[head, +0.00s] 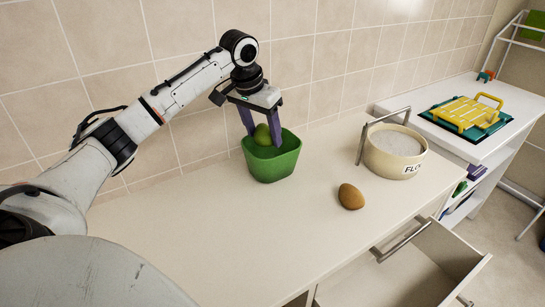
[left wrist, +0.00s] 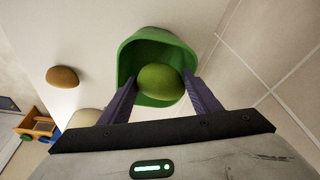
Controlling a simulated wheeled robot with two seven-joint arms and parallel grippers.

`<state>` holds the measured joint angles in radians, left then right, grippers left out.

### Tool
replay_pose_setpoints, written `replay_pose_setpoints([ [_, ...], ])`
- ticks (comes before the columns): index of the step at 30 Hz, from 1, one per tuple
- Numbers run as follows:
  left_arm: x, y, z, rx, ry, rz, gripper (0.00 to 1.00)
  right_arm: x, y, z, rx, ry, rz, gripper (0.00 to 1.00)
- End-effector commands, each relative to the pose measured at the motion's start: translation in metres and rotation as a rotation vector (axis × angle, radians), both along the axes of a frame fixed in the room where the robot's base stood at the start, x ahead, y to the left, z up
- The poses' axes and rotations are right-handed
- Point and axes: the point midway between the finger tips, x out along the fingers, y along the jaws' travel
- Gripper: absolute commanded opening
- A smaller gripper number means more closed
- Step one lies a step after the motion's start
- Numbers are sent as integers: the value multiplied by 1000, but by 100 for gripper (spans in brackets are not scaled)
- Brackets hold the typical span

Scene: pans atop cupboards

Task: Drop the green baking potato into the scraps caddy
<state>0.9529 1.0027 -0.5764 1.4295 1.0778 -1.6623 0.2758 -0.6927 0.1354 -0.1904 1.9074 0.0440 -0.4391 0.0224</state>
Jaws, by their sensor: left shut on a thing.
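The green baking potato (head: 262,134) is between the purple fingers of my left gripper (head: 262,124), which is shut on it. It also shows in the left wrist view (left wrist: 159,81), with a finger at each side. The green scraps caddy (head: 272,163) stands upright on the counter near the tiled wall. The potato is over the caddy's open top, its lower part hidden by the front rim in the head view. In the left wrist view the caddy (left wrist: 128,62) lies behind the potato. My right gripper is not in view.
A brown potato (head: 351,196) lies on the counter (head: 205,225) right of the caddy. A flour tub (head: 394,152) with a metal handle stands farther right. A drawer (head: 420,265) is open below. A yellow rack (head: 467,112) sits on the far white surface.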

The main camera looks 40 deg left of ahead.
Motion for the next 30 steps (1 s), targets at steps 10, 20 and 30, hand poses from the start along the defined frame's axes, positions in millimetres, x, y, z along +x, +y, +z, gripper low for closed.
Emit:
replay_pose_setpoints([
  [10,0,0,-11,0,-2,1,32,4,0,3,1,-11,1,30],
  [20,0,1,-11,2,-2,2,79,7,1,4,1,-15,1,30],
  [30,0,4,-10,6,-2,7,79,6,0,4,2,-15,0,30],
])
